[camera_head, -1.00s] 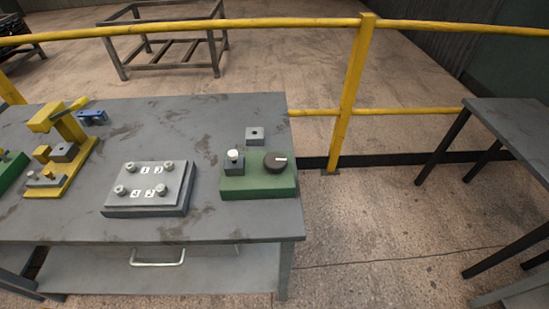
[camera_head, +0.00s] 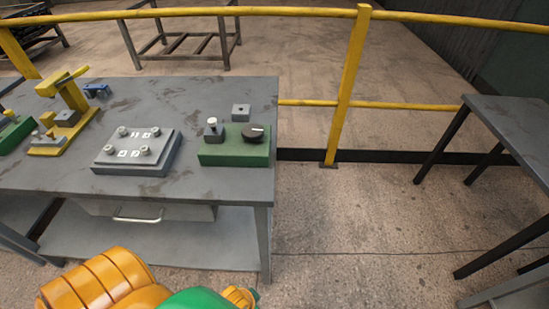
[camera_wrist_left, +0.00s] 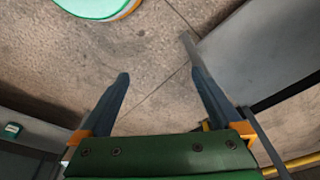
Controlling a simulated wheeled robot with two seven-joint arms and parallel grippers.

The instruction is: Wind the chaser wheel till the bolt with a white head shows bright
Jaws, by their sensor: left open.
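The chaser wheel (camera_head: 256,133) is a dark round knob with a white mark, on the right of a green base block (camera_head: 233,158). The bolt with a white head (camera_head: 212,122) stands upright in a small dark block at the left of that base. Its head looks pale; I cannot tell whether it counts as bright. My left gripper (camera_wrist_left: 159,74) is open and empty over bare floor in the left wrist view, away from the wheel. An orange and green arm of mine shows at the bottom of the head view. The right gripper is not in view.
On the grey table (camera_head: 190,186) a plate with several bolts (camera_head: 137,151) stands left of the base, and a yellow press (camera_head: 68,97) farther left. A small grey block (camera_head: 241,111) lies behind. A yellow railing (camera_head: 346,90) runs behind the table. Another table (camera_head: 520,125) stands right.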

